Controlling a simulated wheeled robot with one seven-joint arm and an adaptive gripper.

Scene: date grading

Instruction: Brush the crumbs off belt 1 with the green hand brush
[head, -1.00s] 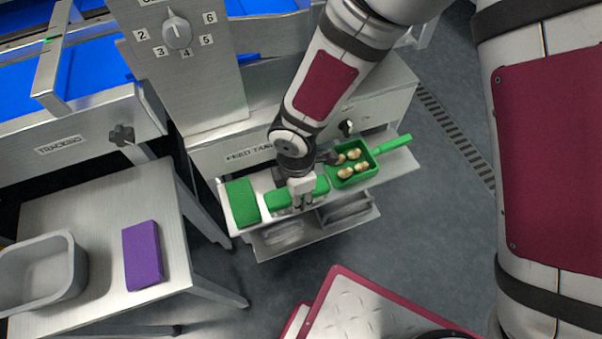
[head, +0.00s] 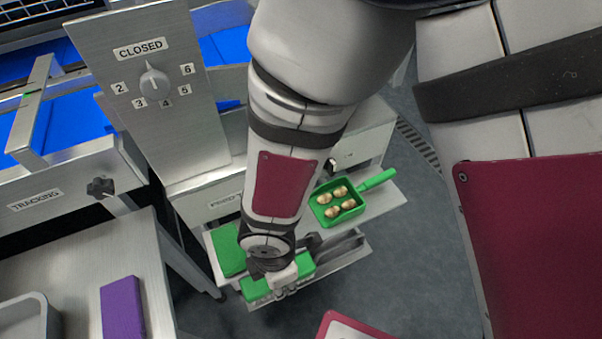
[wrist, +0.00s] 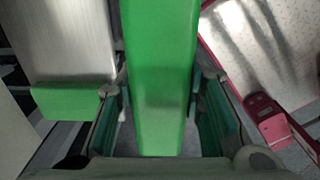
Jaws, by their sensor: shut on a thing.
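My gripper (head: 283,289) is shut on a long green bar-shaped thing, which I take for the green hand brush (head: 256,289). In the wrist view the brush (wrist: 162,75) runs between the two fingers (wrist: 163,125); its bristles are not visible. In the head view it overlaps the front of the pull-out shelf and appears held above it. Blue belt surfaces (head: 85,138) lie at the upper left, partly behind the dial panel. I cannot tell which is belt 1, and no crumbs can be made out.
A green block (head: 226,252) and a green scoop (head: 325,216) holding several pale brown pieces sit on the shelf (head: 384,203). The dial panel (head: 165,125) stands between shelf and belts. A purple block (head: 122,308) and grey tub (head: 25,318) are on the left table (head: 75,255).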

